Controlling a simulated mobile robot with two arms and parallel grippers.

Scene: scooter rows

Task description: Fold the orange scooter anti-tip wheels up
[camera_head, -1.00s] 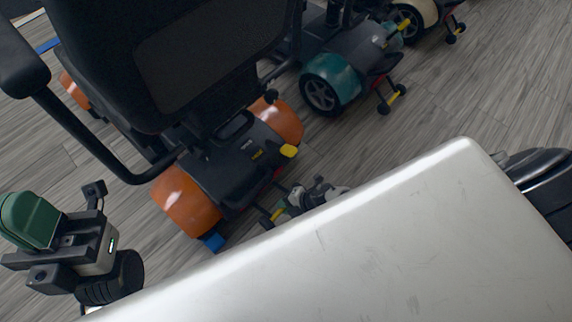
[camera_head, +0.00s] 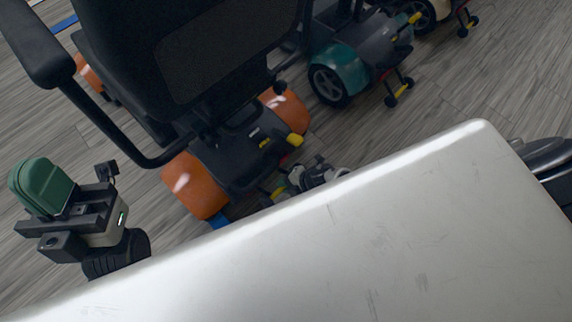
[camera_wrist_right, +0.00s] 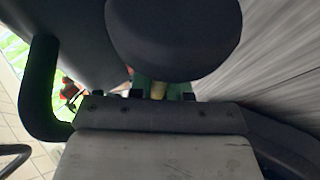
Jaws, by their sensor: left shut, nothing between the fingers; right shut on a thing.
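The orange scooter (camera_head: 195,187) stands at left centre in the head view, its rear with orange fenders facing me. Its anti-tip wheels sit low behind the rear, partly hidden, with a yellow bar (camera_head: 277,193) showing. My right gripper (camera_head: 297,179) is at this bar, beside the wheels. In the right wrist view its green fingers (camera_wrist_right: 161,90) are shut on a pale yellowish piece, which looks like the bar. A large dark rounded part (camera_wrist_right: 172,38) hides much of that view. My left gripper (camera_head: 42,187) is shut and empty, left of the scooter.
A yellow lever (camera_head: 294,140) sits on the scooter's rear, just above my right gripper. A teal scooter (camera_head: 340,70) stands to the right, and a cream one (camera_head: 424,14) beyond it. My own pale body covers the lower right. Bare wood floor lies between.

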